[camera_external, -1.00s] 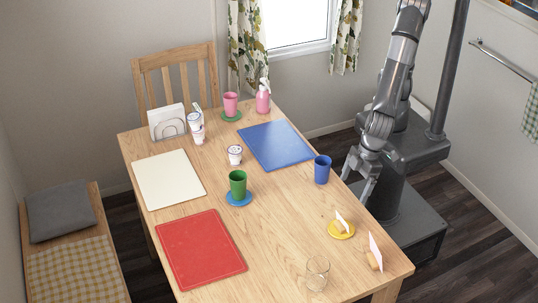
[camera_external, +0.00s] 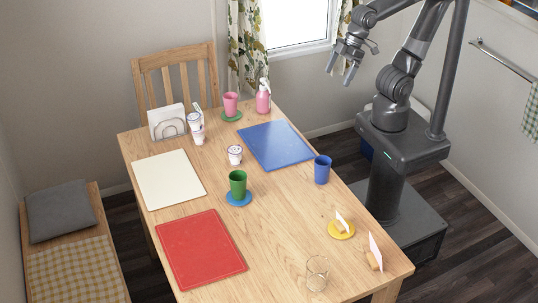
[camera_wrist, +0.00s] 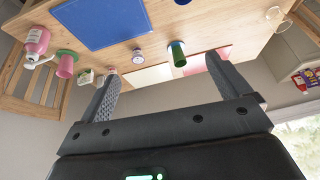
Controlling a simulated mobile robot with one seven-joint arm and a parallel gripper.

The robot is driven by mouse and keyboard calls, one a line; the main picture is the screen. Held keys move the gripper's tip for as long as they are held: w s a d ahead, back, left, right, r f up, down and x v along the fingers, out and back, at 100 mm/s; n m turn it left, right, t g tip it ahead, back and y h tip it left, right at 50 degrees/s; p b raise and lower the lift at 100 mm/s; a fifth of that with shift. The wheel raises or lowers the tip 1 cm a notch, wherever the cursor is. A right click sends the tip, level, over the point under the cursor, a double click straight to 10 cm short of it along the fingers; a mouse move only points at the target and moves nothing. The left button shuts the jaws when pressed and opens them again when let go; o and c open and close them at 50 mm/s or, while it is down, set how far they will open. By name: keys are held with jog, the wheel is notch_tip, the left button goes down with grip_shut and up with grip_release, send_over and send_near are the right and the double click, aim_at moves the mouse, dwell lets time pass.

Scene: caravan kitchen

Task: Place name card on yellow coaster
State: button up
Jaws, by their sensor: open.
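The yellow coaster (camera_external: 341,230) lies near the table's right edge. My gripper (camera_external: 340,74) is open and empty, raised high in front of the window, far from both cards. Its two fingers (camera_wrist: 163,88) show apart in the wrist view, where neither card nor the coaster is seen.
A clear glass (camera_external: 317,273) stands left of the pink card. A blue cup (camera_external: 322,170) stands at the right edge, and a green cup (camera_external: 238,184) on a blue coaster. Red (camera_external: 202,249), white (camera_external: 168,180) and blue (camera_external: 275,145) mats lie flat. Bare wood lies left of the yellow coaster.

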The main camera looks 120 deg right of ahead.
jog(key=shift+h, duration=0.3)
jog(key=s+d, duration=0.2)
jog(key=s, duration=0.1)
jog(key=shift+s+r, duration=0.2)
jog(key=shift+s, duration=0.05)
